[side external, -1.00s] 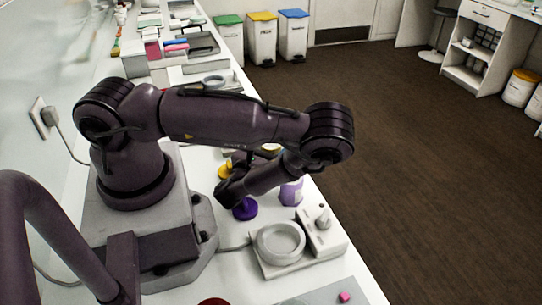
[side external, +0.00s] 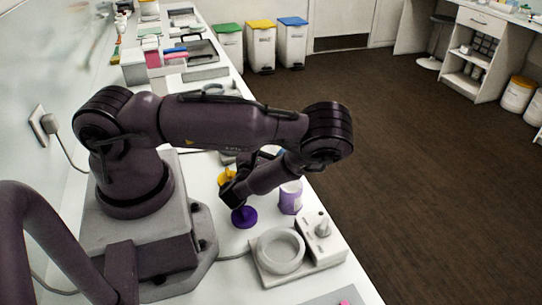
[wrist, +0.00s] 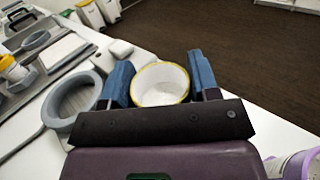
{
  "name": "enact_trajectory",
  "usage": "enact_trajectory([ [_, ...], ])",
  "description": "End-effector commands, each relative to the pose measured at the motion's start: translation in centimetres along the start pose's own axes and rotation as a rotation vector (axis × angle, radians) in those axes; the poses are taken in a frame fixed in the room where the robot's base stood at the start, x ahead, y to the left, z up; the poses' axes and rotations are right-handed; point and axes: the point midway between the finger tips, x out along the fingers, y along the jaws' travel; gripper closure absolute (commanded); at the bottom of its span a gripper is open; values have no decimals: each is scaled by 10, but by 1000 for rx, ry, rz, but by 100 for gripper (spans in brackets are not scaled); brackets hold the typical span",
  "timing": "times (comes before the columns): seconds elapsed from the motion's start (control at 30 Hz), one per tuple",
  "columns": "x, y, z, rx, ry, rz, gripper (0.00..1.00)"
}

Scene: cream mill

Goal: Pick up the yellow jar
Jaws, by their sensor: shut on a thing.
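The yellow jar (wrist: 162,92) is a white, open-topped jar with a yellow rim. In the wrist view it sits between the two blue fingers of my gripper (wrist: 160,66), which are shut on it from both sides. I look down into its pale inside; its base is hidden. In the side view my arm hides most of the gripper and the jar, so I cannot tell whether the jar is touching the bench.
A purple jar (side external: 290,198) stands near the bench edge, with a purple disc-based item (side external: 244,217) and a yellow item (side external: 227,176) nearby. A grey round dish on a device (side external: 281,251) lies in front. A grey ring-shaped piece (wrist: 70,100) is left of my fingers.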

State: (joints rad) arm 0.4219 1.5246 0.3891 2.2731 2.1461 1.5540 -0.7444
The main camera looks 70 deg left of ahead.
Motion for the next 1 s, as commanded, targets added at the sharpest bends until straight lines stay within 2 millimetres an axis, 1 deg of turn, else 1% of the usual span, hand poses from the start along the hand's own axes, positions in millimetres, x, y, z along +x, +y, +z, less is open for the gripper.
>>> enact_trajectory([
  [0.17,0,0,19,-1,-3,0,70],
  [0.43,0,0,72,-3,-3,0,70],
  [0.57,0,-1,88,-3,-2,-1,70],
  [0.63,-1,-6,95,-3,-2,-14,70],
  [0.67,-2,-10,98,-4,-3,-24,70],
  [0.77,-3,-35,112,-10,-4,-76,70],
  [1.0,-16,-118,151,-15,-3,-199,70],
])
